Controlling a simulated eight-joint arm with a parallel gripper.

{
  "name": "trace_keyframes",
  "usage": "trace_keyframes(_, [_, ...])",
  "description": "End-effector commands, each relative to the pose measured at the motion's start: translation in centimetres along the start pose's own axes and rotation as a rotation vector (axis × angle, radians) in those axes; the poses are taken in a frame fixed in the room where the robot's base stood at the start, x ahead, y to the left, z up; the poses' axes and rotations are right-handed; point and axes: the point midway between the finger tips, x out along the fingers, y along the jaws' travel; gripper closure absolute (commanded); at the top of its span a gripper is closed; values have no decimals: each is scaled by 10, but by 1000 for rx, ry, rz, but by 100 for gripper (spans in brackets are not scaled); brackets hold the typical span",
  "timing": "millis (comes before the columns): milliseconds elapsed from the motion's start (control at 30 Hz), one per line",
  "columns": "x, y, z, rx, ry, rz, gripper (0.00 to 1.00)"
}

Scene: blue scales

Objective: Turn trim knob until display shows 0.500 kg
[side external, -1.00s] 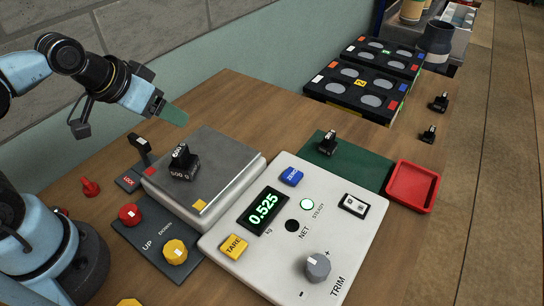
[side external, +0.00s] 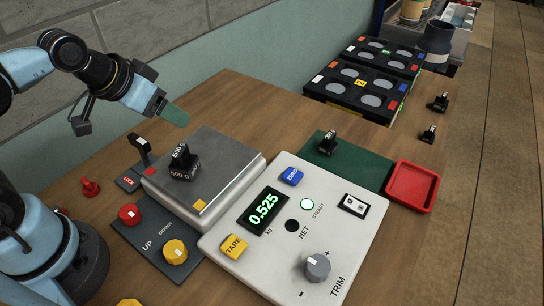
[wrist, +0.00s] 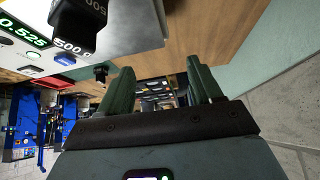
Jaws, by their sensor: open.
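The grey trim knob (side external: 317,267) sits at the front right of the white scale panel (side external: 340,233), between a minus and a plus mark. The display (side external: 263,210) reads 0.525 kg in green, and the round steady light (side external: 307,204) is lit green. A black weight (side external: 183,163) stands on the grey weighing plate (side external: 215,156); its marking reads 500 in the wrist view (wrist: 78,22). My gripper (side external: 128,120) is open and empty, raised behind and left of the plate, well away from the knob. Its two green fingers (wrist: 160,90) stand apart in the wrist view.
Blue zero (side external: 291,176) and yellow tare (side external: 233,246) buttons flank the display. An upright lock lever (side external: 140,147) stands left of the plate. A second black weight (side external: 327,143) stands on a green mat (side external: 350,165) beside a red tray (side external: 413,187). Black racks (side external: 362,88) stand behind.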

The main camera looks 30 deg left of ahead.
Motion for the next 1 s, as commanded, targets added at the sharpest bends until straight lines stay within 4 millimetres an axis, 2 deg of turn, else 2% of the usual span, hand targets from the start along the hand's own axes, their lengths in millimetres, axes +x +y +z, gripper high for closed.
trace_keyframes(167, [-3,40,-22,284,-78,113,36])
trace_keyframes(300, [-5,90,-38,620,-148,262,36])
trace_keyframes(500, [-8,168,-48,1114,-198,512,36])
trace_keyframes(700, [-14,248,-40,1593,-184,798,36])
trace_keyframes(800, [-17,279,-30,1784,-157,930,36])
trace_keyframes(900, [-20,302,-22,1920,-127,1030,36])
trace_keyframes(1000, [-21,314,-16,1998,-106,1092,36])
